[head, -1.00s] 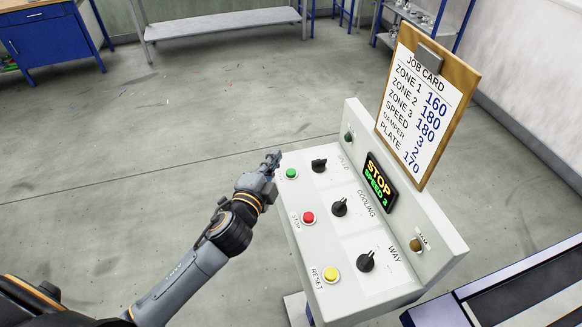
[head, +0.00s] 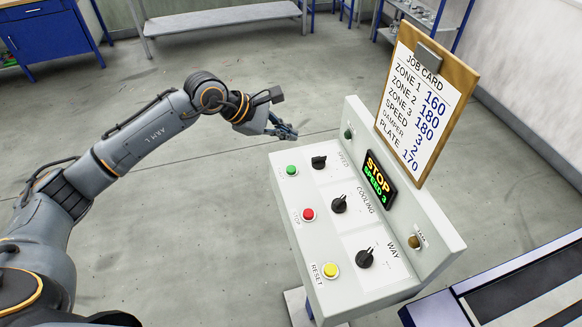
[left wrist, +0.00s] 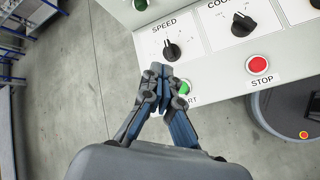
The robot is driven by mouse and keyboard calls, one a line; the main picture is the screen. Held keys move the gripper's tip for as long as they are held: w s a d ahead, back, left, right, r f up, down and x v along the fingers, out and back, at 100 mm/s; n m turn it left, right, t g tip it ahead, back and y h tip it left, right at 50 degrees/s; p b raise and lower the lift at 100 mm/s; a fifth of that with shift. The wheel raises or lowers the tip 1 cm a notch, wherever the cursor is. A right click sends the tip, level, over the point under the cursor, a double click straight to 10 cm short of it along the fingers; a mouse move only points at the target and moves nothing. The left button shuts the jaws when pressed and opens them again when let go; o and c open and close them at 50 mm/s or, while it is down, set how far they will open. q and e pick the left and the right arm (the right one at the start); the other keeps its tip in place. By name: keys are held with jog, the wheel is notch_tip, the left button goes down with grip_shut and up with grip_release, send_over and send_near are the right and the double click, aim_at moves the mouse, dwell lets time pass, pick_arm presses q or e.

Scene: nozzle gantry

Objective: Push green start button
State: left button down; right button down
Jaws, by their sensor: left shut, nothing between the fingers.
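The green start button (head: 291,170) sits at the far left corner of the light grey console's sloped top in the head view. In the left wrist view the green button (left wrist: 185,87) is partly hidden behind my fingers, with only "RT" of its label showing. My left gripper (head: 290,133) is shut and empty. It is raised above the console's far edge, above the green button and apart from it. In the left wrist view the fingertips (left wrist: 157,70) point towards the panel. The console display (head: 379,182) reads STOP, SPEED 3. My right gripper is not in view.
The red stop button (head: 308,214) and yellow reset button (head: 331,270) are nearer me on the console. Black knobs for speed (head: 319,162), cooling (head: 339,204) and way (head: 366,258) stand beside them. A job card (head: 425,105) rises behind. The floor left of the console is clear.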

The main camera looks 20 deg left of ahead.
aim_at(288, 170)
pick_arm(q)
jog(key=shift+d, duration=0.1)
jog(key=shift+f, duration=0.1)
notch_tip(288, 170, down, 8)
jog(key=b, duration=0.4)
jog(key=shift+f+b, duration=0.3)
jog(key=shift+f, duration=0.05)
dwell(0.5)
dwell(0.8)
jog(key=shift+f+b, duration=0.35)
jog(key=shift+b, duration=0.3)
